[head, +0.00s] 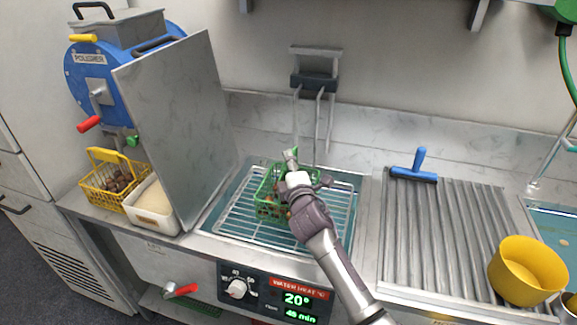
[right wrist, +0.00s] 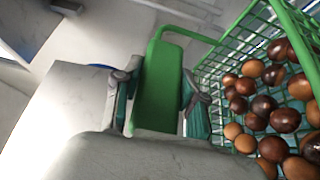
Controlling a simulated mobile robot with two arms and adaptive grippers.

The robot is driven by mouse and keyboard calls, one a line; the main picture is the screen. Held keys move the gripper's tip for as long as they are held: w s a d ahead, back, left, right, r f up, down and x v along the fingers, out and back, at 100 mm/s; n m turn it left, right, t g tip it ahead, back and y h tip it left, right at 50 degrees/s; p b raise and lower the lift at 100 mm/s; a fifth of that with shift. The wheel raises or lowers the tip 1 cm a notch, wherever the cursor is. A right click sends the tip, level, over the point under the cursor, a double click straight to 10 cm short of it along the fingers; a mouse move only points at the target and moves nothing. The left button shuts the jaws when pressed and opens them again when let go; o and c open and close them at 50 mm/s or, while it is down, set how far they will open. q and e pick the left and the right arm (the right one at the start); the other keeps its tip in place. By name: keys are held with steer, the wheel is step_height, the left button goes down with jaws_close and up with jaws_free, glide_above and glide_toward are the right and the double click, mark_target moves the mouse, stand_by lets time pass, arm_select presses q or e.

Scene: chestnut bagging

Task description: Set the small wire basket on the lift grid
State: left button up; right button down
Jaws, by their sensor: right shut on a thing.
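The small green wire basket (head: 268,192) holds several brown chestnuts, which show clearly in the right wrist view, where the basket's wire wall (right wrist: 214,75) is at the right. My right gripper (head: 292,160) is shut on the basket's green handle; in the right wrist view the handle's flat green grip (right wrist: 160,85) lies between the two fingers. The basket is over the lift grid (head: 240,228), a wire rack in the water bath. My right arm hides part of the basket and grid, and I cannot tell whether the basket touches the grid. My left gripper is not in view.
A tall grey panel (head: 180,110) stands left of the bath. Beyond it are a yellow basket (head: 98,190) of chestnuts, a white tub (head: 152,218) and a blue polisher (head: 95,75). Right are a ridged drainboard (head: 440,240), a blue squeegee (head: 416,170) and a yellow bowl (head: 525,275).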

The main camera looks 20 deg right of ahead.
steer(key=shift+f, duration=0.1)
steer(key=c, duration=0.7)
jaws_free()
steer(key=shift+f, duration=0.1)
steer(key=shift+o, duration=0.2)
steer(key=shift+s, duration=0.15)
steer(key=s, duration=1.1)
steer(key=shift+s+a+b, duration=0.4)
steer(key=shift+a+b, duration=0.05)
